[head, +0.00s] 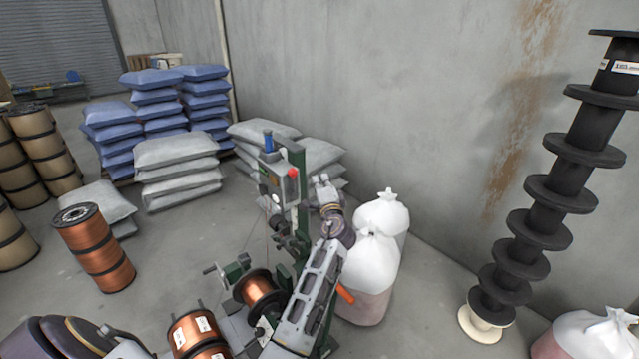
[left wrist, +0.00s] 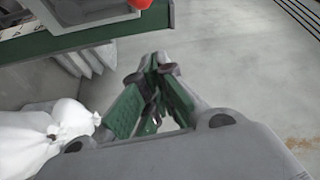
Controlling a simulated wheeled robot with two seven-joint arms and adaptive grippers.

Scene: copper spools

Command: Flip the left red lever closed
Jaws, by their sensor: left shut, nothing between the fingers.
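The winding machine (head: 297,210) has a green post, with a grey box carrying a red knob (head: 292,173). An orange-red handle (head: 345,294) sticks out low on the machine's right side, beside the white sacks. I cannot tell whether it is the left red lever, and I see no other lever clearly. My left gripper (head: 323,184) is just right of the post, near the red knob and apart from the orange-red handle. In the left wrist view its fingers (left wrist: 153,68) meet at the tips with nothing between them. The red knob (left wrist: 140,3) shows at the top there. My right gripper is not in view.
White-topped sacks (head: 371,262) stand close to the machine's right. Copper spools (head: 258,290) are at its lower front, and another spool (head: 95,250) stands on the floor at left. Stacked bags (head: 178,165) are behind. A leaning stack of black spools (head: 550,200) is at right.

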